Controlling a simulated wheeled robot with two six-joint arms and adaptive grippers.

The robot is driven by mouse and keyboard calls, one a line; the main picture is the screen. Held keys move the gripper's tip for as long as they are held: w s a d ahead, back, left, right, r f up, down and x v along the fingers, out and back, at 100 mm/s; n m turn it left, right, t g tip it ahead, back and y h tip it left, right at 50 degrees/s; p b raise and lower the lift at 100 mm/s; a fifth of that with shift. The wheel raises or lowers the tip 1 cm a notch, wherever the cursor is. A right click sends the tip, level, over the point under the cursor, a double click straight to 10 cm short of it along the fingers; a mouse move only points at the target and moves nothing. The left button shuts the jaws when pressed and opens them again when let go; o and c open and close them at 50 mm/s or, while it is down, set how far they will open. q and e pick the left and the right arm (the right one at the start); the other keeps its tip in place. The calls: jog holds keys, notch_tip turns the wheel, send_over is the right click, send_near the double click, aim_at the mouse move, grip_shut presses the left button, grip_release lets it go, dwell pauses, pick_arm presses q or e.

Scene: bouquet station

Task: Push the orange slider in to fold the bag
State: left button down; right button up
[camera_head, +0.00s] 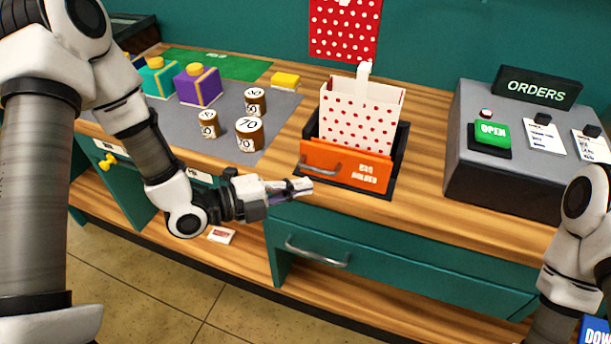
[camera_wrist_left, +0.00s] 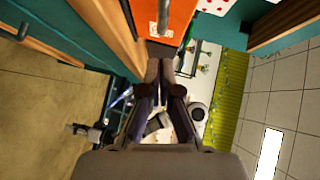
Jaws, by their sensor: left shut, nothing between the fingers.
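The orange slider (camera_head: 343,170) is the front of a dark bag holder (camera_head: 400,157) on the wooden counter and has a silver handle. A white bag with red dots (camera_head: 360,112) stands upright in the holder, behind the slider. My left gripper (camera_head: 306,187) is shut and empty, just in front of the slider's lower left, near the counter edge. I cannot tell if it touches the slider. In the left wrist view the slider (camera_wrist_left: 178,15) shows at the top, beyond the shut fingers (camera_wrist_left: 160,68). My right arm shows at the right edge; its gripper is out of view.
Left of the holder, a grey mat (camera_head: 285,103) bears several weights (camera_head: 250,133) and gift boxes (camera_head: 197,86). At right stands a grey console (camera_head: 463,130) with a green OPEN button (camera_head: 491,132). Below the counter is a teal drawer (camera_head: 400,270) with a protruding handle (camera_head: 317,252).

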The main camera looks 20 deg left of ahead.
aim_at(321, 157)
pick_arm(q)
jog(key=w, duration=0.1)
jog(key=w+p, duration=0.1)
jog(key=shift+w+f, duration=0.2)
jog(key=shift+w, duration=0.2)
jog(key=shift+w+f, duration=0.2)
jog(key=shift+w, duration=0.3)
jog(key=w+b, duration=0.2)
jog(key=w, duration=0.3)
jog(key=shift+b, duration=0.3)
jog(key=shift+s+r, duration=0.1)
jog(key=shift+r, duration=0.1)
